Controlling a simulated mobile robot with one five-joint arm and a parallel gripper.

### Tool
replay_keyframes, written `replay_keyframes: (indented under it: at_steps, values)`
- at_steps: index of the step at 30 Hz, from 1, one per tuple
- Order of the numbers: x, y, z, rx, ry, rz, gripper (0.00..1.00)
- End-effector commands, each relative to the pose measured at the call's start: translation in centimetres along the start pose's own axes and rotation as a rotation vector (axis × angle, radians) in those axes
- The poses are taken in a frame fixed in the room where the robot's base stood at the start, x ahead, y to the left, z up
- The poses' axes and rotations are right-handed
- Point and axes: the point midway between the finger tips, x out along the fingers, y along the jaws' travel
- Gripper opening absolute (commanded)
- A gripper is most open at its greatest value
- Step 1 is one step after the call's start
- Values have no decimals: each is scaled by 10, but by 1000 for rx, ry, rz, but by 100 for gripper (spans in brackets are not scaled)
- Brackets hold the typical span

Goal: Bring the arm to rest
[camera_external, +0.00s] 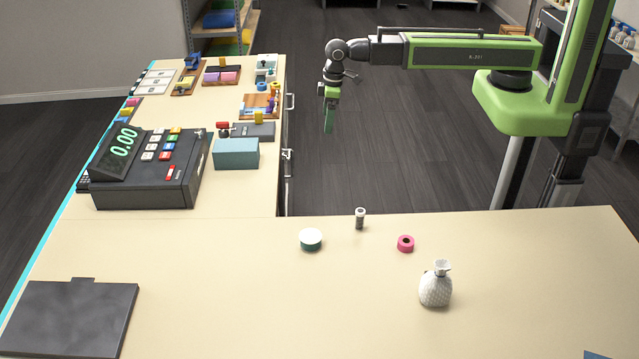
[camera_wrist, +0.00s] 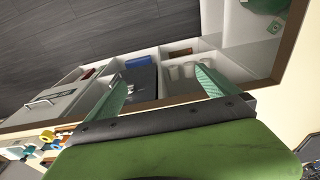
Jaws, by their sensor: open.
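My arm (camera_external: 450,53) is green and black and stretches out level to the left from its upright column. My gripper (camera_external: 329,120) hangs down at the arm's left end, over the dark floor and apart from the counter. In the wrist view, my gripper (camera_wrist: 160,92) shows two green fingers spread apart with nothing between them. Beyond the fingers is an open shelf unit (camera_wrist: 160,55) under the counter.
The L-shaped counter (camera_external: 250,280) runs left and front.

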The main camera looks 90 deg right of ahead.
Motion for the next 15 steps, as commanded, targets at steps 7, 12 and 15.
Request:
replay_keyframes:
  at_steps: [7,12,15]
  values:
    - [-10,12,101,-2,-105,-7,99]
    - [-10,13,102,-3,-111,-7,99]
    - [-10,13,102,-3,-110,-7,99]
